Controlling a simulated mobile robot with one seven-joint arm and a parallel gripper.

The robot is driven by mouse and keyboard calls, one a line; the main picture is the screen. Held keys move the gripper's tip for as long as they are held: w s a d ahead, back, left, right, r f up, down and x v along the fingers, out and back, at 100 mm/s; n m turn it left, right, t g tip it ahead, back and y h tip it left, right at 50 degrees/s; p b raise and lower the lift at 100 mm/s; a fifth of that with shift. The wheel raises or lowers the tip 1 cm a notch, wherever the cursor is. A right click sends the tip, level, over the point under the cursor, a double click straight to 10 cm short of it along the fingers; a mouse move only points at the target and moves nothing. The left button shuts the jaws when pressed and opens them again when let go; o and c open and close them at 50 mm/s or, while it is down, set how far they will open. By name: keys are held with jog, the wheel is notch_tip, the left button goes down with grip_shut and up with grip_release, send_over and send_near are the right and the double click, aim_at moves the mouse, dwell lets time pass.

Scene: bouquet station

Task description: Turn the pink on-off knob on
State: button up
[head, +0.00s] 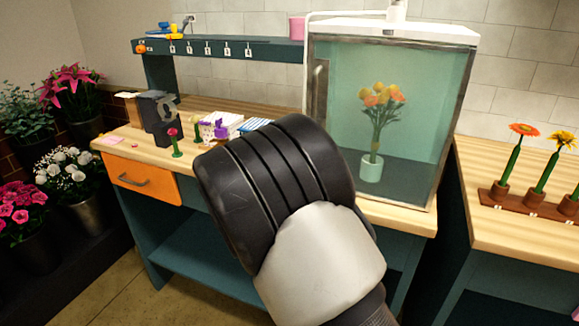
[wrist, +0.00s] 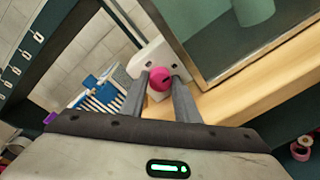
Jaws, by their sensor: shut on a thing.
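The pink knob (wrist: 159,82) sits on a small white plate (wrist: 152,58) in the wrist view. My gripper (wrist: 160,86) has its two grey fingers on either side of the knob and is shut on it. A dark mark shows on the knob's face. In the head view my arm covers the knob and the gripper's fingers, so neither shows there.
A glass-fronted cabinet (head: 438,130) with a vase of flowers (head: 372,167) inside stands right beside the plate. Blue-and-white striped packets (wrist: 104,92) lie to the left. A wooden workbench (head: 188,158) carries a black device (head: 157,118). A flower rack (head: 530,201) stands at the right.

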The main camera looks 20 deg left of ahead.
jog(key=o, duration=1)
jog(key=shift+o, duration=0.2)
jog(key=s+a+r+p, duration=0.1)
jog(key=s+p, duration=0.1)
jog(key=s, duration=1.5)
jog(key=shift+s+a+r, duration=0.15)
jog(key=shift+s+r, duration=0.05)
jog(key=shift+r, duration=0.15)
